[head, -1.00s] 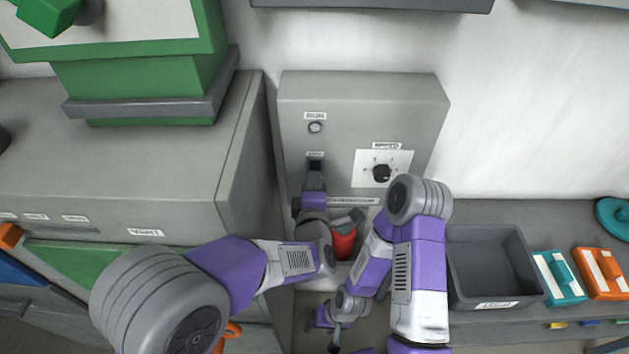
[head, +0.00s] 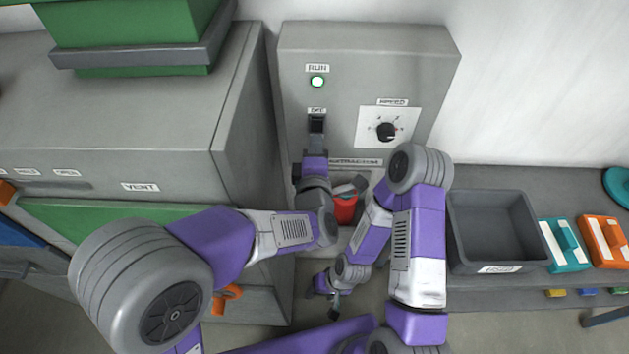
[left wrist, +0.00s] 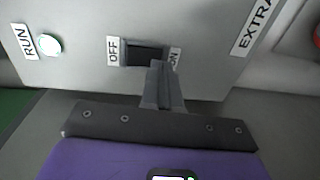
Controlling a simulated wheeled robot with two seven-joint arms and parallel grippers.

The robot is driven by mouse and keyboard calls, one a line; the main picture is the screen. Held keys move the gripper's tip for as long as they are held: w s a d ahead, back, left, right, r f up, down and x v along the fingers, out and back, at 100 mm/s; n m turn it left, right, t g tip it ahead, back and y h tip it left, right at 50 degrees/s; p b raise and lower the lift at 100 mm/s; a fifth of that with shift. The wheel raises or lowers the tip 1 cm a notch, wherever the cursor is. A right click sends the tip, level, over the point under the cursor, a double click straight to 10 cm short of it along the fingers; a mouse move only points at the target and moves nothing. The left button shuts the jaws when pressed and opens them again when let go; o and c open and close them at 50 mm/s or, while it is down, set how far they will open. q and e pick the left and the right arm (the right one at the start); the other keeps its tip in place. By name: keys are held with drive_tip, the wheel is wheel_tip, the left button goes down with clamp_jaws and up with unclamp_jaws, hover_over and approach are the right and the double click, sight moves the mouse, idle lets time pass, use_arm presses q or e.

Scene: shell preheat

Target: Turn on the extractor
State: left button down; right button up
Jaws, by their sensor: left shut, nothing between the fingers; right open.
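The grey extractor box (head: 345,65) is on the wall. Its RUN lamp (head: 317,82) glows pale white-green; it also shows in the left wrist view (left wrist: 50,43). Below the lamp is a dark rocker switch (head: 317,121), marked OFF and ON in the left wrist view (left wrist: 141,54). My left gripper (head: 316,143) is shut and empty, its tip at the ON end of the switch and partly hiding it. I cannot tell whether it touches. The SPEED knob (head: 386,131) is to the right. My right gripper (head: 328,295) hangs low, open and empty, away from the box.
A grey cabinet with a VENT label (head: 141,187) stands left of the box. A red object (head: 345,209) is below the box, partly hidden by my arms. A grey bin (head: 497,222), a teal block (head: 565,246) and an orange block (head: 605,242) sit on the right bench.

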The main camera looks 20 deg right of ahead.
use_arm(q)
drive_tip(key=f+v, duration=0.2)
drive_tip(key=v, duration=1)
drive_tip(key=shift+f+b, duration=0.35)
drive_tip(key=shift+b, duration=0.1)
drive_tip(key=shift+s, duration=0.1)
